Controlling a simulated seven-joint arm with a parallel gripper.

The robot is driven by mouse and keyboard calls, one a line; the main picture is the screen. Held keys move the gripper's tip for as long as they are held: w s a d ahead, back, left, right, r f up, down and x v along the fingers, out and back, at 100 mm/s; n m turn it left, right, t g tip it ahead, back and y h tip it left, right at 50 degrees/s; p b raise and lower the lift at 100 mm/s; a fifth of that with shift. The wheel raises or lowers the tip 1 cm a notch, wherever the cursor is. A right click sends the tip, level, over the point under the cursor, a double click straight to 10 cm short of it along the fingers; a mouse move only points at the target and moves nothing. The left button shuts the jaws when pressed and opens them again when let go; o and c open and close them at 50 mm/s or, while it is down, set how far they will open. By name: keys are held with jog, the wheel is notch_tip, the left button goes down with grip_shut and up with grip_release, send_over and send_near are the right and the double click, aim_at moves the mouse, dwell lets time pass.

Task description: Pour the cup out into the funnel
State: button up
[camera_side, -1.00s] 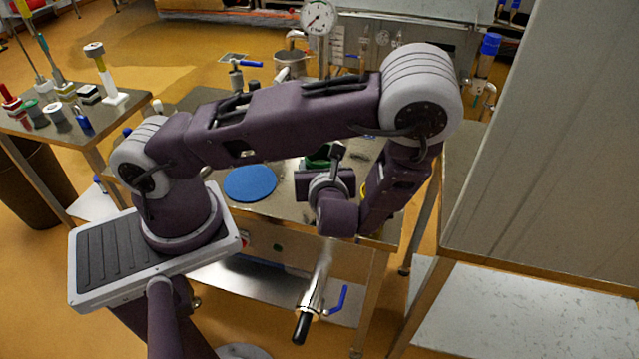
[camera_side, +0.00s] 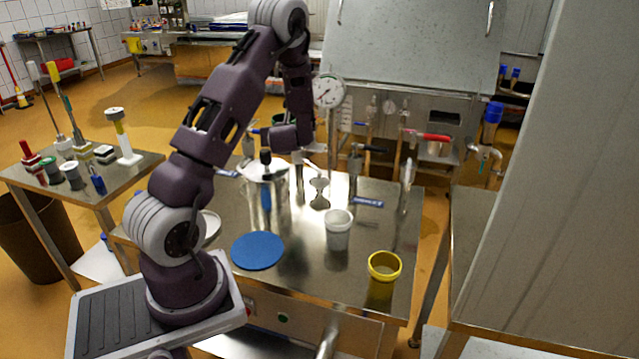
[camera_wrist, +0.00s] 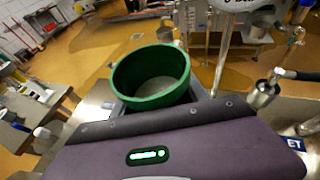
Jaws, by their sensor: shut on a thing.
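My gripper (camera_wrist: 158,98) is shut on a green cup (camera_wrist: 135,82), with a jaw at either side of it. In the wrist view I look into its round open mouth; a pale grey surface shows inside. My jaws are hidden there. A small shiny funnel-like piece (camera_side: 319,184) stands below and to the right of my wrist; I cannot tell surely that it is the funnel. No pouring stream is visible.
A steel pot (camera_side: 268,178) stands below my wrist. A pale grey cup (camera_side: 338,232), a yellow cup (camera_side: 384,266) and a blue disc (camera_side: 257,251) are on the table. A dial gauge (camera_side: 328,91) on a post and several valves line the back.

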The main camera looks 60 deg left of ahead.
jog(key=shift+s+a+r, duration=0.15)
jog(key=shift+a, duration=0.25)
jog(key=shift+s+a+r, duration=0.15)
jog(key=shift+a, duration=0.2)
jog(key=shift+w, duration=0.1)
jog(key=shift+w+d+f+m+g, duration=0.2)
jog(key=shift+w+f+m+g, duration=0.2)
jog(key=shift+m+g, duration=0.2)
jog(key=shift+w+d+r+m+g, duration=0.1)
jog(key=shift+w+r+m+g, duration=0.25)
jog(key=shift+m+g, duration=0.25)
jog(key=m, duration=0.1)
jog(key=w+m+g+y, duration=0.1)
jog(key=w+m+g, duration=0.1)
jog(key=shift+d+f+m, duration=0.2)
jog(key=shift+d+m, duration=0.05)
jog(key=shift+m, duration=0.15)
jog(key=shift+s+r+m+g+y, duration=0.2)
jog(key=shift+r+m+g+y, duration=0.4)
jog(key=shift+r+m+g, duration=0.4)
dwell(0.7)
